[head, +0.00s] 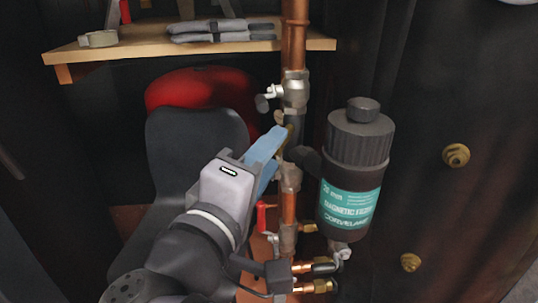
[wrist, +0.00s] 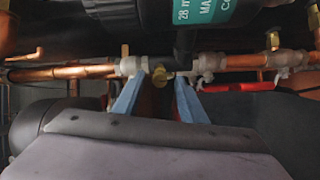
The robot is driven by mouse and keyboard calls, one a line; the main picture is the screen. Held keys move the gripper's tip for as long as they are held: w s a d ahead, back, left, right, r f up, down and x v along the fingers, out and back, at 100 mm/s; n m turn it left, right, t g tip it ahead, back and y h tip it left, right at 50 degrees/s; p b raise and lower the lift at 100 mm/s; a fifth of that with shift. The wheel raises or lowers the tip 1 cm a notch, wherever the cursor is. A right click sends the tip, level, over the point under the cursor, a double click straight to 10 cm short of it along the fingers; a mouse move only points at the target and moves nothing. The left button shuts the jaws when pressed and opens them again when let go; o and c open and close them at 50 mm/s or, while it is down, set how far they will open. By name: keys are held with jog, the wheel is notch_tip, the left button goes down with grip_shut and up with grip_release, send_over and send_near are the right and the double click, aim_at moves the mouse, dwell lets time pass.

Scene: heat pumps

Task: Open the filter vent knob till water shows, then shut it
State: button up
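The magnetic filter (head: 352,175) is a dark canister with a teal label, standing upright beside the copper pipe. Its black vent knob (head: 363,109) sits on top of the ribbed cap. No water shows on it. My gripper (head: 282,137) has blue fingers and is at the pipe, left of the filter and lower than the knob. In the wrist view my gripper (wrist: 157,90) is open, with a small brass fitting (wrist: 161,78) showing between the fingertips; contact is unclear.
A vertical copper pipe (head: 294,45) with valves runs close left of the filter. A red vessel (head: 190,88) is behind. Brass knobs (head: 456,155) are at right.

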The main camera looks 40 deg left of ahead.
jog(key=p+v, duration=0.1)
jog(key=v, duration=0.6)
jog(key=shift+s, duration=0.1)
dwell(0.5)
